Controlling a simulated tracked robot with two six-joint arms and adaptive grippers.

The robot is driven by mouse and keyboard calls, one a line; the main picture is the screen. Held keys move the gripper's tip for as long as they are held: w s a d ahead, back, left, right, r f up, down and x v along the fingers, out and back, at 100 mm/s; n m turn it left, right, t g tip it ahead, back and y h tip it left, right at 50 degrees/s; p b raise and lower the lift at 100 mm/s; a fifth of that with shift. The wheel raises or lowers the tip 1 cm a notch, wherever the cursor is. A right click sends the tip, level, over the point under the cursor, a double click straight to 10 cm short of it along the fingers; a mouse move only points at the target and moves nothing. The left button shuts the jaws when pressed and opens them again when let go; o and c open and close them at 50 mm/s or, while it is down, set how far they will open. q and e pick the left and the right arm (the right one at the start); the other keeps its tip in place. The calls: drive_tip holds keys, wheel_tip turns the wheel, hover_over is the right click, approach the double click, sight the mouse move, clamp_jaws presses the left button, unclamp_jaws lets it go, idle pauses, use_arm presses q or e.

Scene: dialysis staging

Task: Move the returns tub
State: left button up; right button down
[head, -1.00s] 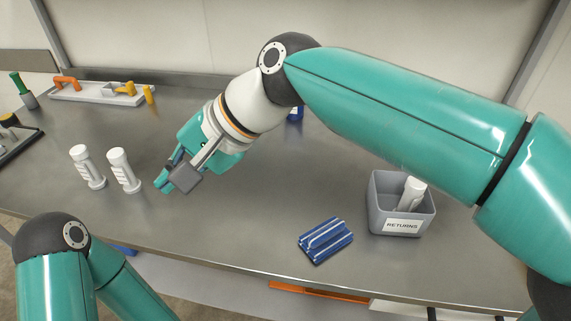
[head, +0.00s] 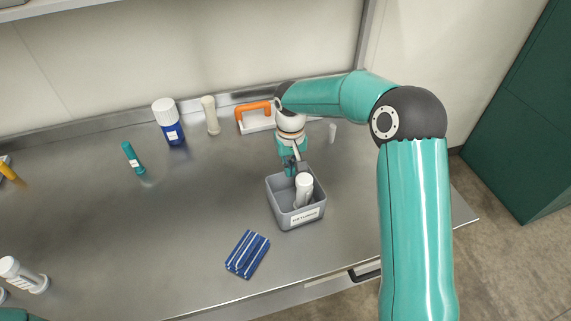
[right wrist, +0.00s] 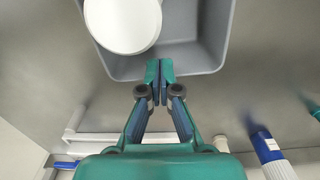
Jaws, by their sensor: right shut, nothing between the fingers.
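The grey returns tub (head: 282,213), with a label on its front, stands on the metal bench in the head view. A white capped cylinder (head: 304,188) leans inside it. The tub (right wrist: 222,40) also fills the top of the right wrist view, with the cylinder's round white end (right wrist: 122,22) close to the camera. My right gripper (head: 293,167) is at the tub's far side, pointing down. In the right wrist view its fingers (right wrist: 160,70) are together and empty, overlapping the tub's rim; I cannot tell whether they touch it.
A blue striped pack (head: 247,254) lies in front of the tub. Behind are an orange-handled tray (head: 253,116), a pale cylinder (head: 211,115) and a blue-and-white bottle (head: 170,122). The bench's middle left is clear.

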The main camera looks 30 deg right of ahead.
sight(290, 192)
drive_tip(key=f, duration=0.1)
drive_tip(key=s+f, duration=0.1)
drive_tip(key=f, duration=0.1)
drive_tip(key=shift+a, duration=0.1)
drive_tip(key=f, duration=0.2)
drive_tip(key=w+f+p, duration=0.1)
drive_tip(key=f, duration=0.1)
drive_tip(key=shift+s+f, duration=0.15)
drive_tip(key=shift+s, duration=0.1)
drive_tip(key=shift+w+d+f, duration=0.15)
drive_tip(key=shift+d, duration=0.05)
